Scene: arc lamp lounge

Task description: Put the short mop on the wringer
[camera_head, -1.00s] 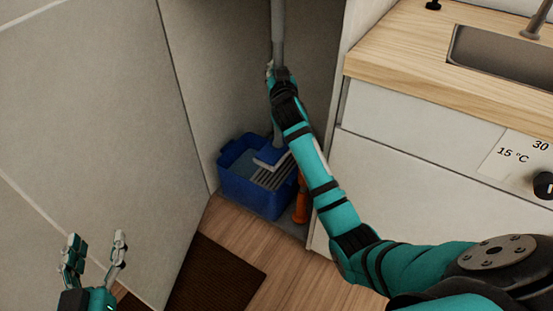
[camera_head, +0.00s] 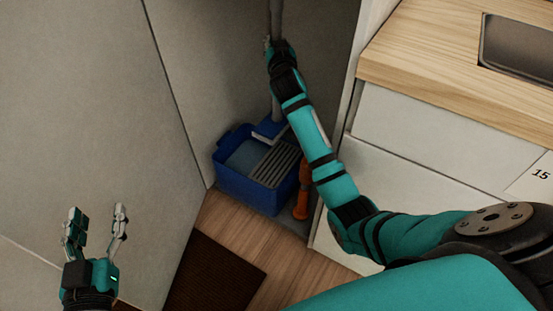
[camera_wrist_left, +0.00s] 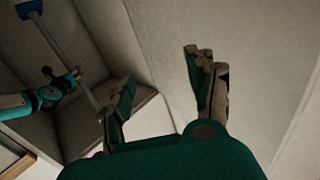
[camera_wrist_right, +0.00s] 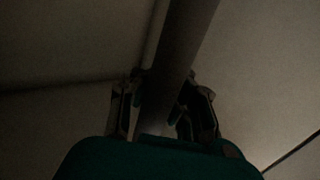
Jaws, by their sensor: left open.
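The short mop has a grey pole (camera_head: 276,104) and a blue head (camera_head: 269,128) with a pale lower edge. My right gripper (camera_head: 271,48) is shut around the pole, high in the recess; the right wrist view shows the pole (camera_wrist_right: 181,45) between its fingers (camera_wrist_right: 160,105). The wringer (camera_head: 276,164) is a grey slatted grate on the right part of a blue bucket (camera_head: 235,183). The mop head appears at the wringer's back edge; I cannot tell whether it touches. My left gripper (camera_head: 95,222) is open and empty at lower left. The mop head (camera_wrist_left: 29,9) also shows in the left wrist view.
An orange object (camera_head: 302,192) stands right of the bucket. A pale cabinet with a wooden worktop (camera_head: 440,70) and sink (camera_head: 520,48) borders the recess on the right. A tall pale panel (camera_head: 90,120) borders it on the left. A dark mat (camera_head: 215,278) lies on the wooden floor.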

